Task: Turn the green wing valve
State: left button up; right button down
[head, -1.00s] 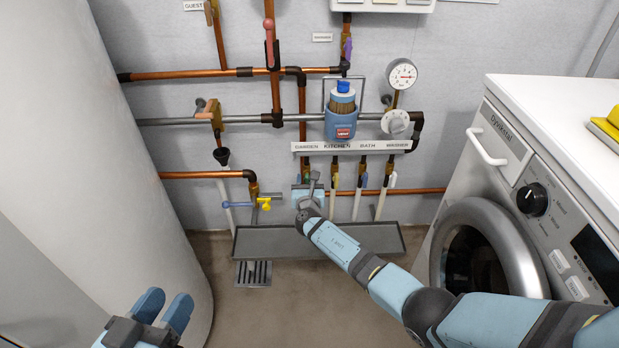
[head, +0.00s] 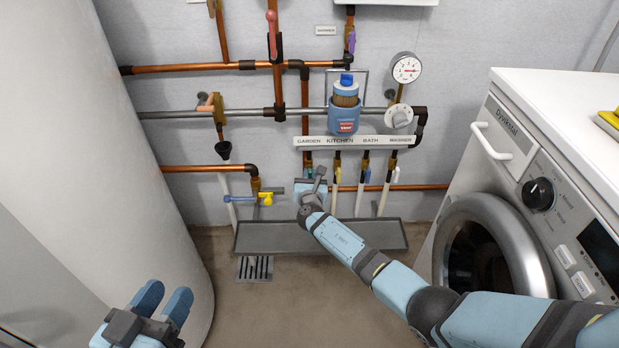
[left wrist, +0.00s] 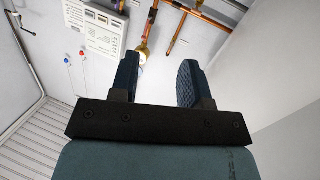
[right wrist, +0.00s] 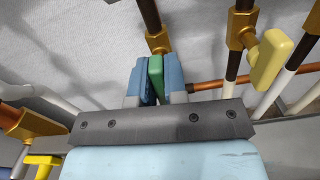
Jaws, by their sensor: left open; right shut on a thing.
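The green wing valve (right wrist: 156,78) shows in the right wrist view, just below a brass fitting on a dark pipe. My right gripper (right wrist: 157,85) is shut on its green wing, with one blue finger on each side. My left gripper (head: 165,300) is open and empty at the lower left, well away from the pipes. Its two spread fingers also show in the left wrist view (left wrist: 158,85).
A yellow-handled valve (right wrist: 270,58) stands just right of the green one. A yellow wing tap (head: 265,199) is to the left. A grey tray (head: 270,238) lies below; a washing machine (head: 500,230) stands right.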

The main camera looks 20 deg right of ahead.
jog(key=m+b, duration=0.3)
jog(key=m, duration=0.1)
jog(key=shift+d+f, duration=0.15)
jog(key=shift+m+b, duration=0.65)
jog(key=shift+m, duration=1.25)
jog(key=m, duration=0.4)
jog(key=shift+d+m, duration=0.1)
jog(key=shift+m, duration=0.2)
jog(key=m, duration=0.3)
jog(key=shift+m, duration=0.4)
pick_arm(q)
jog(key=w+m, duration=0.1)
jog(key=a+m+t, duration=0.1)
jog(key=w+r+m+t, duration=0.1)
jog(key=shift+w+a+r+h, duration=0.1)
jog(key=shift+w+a+h, duration=0.2)
jog(key=shift+h, duration=0.1)
jog(key=shift+m, duration=0.3)
pick_arm(e)
jog(key=shift+m, duration=0.4)
pick_arm(q)
jog(key=shift+s, duration=0.1)
pick_arm(e)
jog(key=c, duration=1.2)
grip_release()
